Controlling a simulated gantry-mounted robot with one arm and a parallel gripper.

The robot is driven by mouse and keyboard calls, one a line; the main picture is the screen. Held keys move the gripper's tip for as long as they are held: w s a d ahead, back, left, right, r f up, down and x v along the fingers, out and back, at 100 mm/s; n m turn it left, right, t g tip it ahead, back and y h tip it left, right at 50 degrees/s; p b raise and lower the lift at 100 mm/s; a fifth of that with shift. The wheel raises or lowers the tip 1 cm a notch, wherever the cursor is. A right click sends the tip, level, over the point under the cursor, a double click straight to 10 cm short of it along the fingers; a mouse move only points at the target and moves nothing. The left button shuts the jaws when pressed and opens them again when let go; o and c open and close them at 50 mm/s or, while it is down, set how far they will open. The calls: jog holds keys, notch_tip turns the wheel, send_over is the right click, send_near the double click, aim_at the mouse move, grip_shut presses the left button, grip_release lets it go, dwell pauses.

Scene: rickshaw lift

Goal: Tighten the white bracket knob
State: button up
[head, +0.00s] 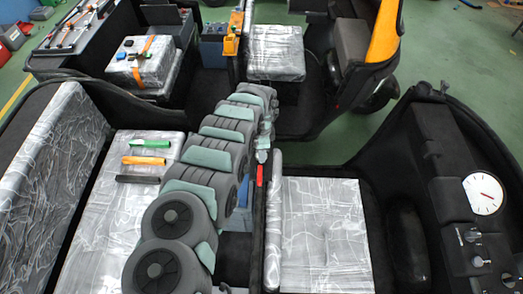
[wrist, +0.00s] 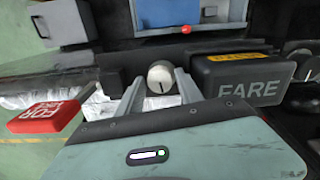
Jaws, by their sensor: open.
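The white bracket knob (wrist: 161,76) shows in the wrist view, round and pale with a dark line on its face. My gripper (wrist: 159,84) is open, with one grey finger on each side of the knob. The knob sits between the fingertips or just beyond them; I cannot tell the depth. I cannot see clear contact on either side. In the head view I cannot make out the knob or the fingers; my arm covers much of the middle.
In the wrist view, a black FARE box (wrist: 243,79) stands close to the right finger. A red FOR HIRE sign (wrist: 45,117) is at left. A blue-lined tray (wrist: 170,14) is above. In the head view, a wrapped seat (head: 325,235) and a white dial (head: 483,194) are at right.

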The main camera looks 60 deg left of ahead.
jog(key=shift+c, duration=0.3)
grip_shut()
